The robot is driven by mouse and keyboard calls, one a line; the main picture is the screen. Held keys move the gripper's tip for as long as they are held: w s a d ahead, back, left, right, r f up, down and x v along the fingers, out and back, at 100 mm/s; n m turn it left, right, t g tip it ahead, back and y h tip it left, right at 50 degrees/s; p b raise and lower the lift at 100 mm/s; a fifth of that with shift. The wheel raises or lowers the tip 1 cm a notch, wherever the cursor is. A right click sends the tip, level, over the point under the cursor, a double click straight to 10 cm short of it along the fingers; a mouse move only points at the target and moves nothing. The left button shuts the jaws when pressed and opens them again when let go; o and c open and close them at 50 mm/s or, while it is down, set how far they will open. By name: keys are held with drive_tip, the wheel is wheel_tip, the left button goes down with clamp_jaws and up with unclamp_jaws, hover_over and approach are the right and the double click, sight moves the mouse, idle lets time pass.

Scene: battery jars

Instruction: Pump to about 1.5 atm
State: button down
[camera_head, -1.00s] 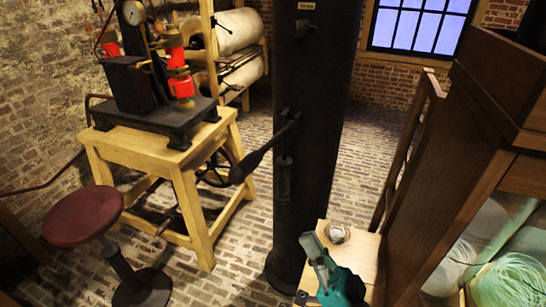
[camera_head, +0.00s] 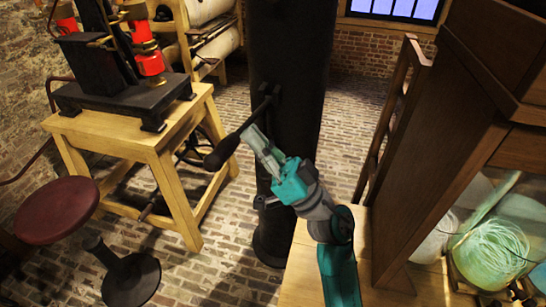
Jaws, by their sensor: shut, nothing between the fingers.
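A tall black column (camera_head: 290,60) stands at the middle of the view. A dark pump lever (camera_head: 226,150) sticks out from it, slanting down to the left to a thick grip. My gripper (camera_head: 251,136) is shut and empty. Its fingertips overlap the lever's shaft in the picture, just right of the grip; I cannot tell whether they touch it. The pressure gauge is not in view now. The black apparatus (camera_head: 95,65) with red parts stands on a wooden table at the left, its top cut off.
A round dark red stool (camera_head: 56,210) stands at the lower left. A wooden table (camera_head: 150,135) carries the apparatus. A wooden cabinet (camera_head: 450,140) with glass jars blocks the right side. The brick floor (camera_head: 215,240) between stool and column is open.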

drive_tip(key=a+f, duration=0.2)
drive_tip(key=a, duration=0.1)
drive_tip(key=shift+w+a+f, duration=0.1)
drive_tip(key=shift+w, duration=0.3)
wheel_tip(320, 180, down, 12)
drive_tip(key=n+g+y, duration=0.2)
drive_tip(key=n+g, duration=0.4)
drive_tip(key=n, duration=0.1)
drive_tip(key=shift+s+g+y, duration=0.3)
drive_tip(key=shift+s, duration=0.05)
drive_tip(key=shift+a, duration=0.1)
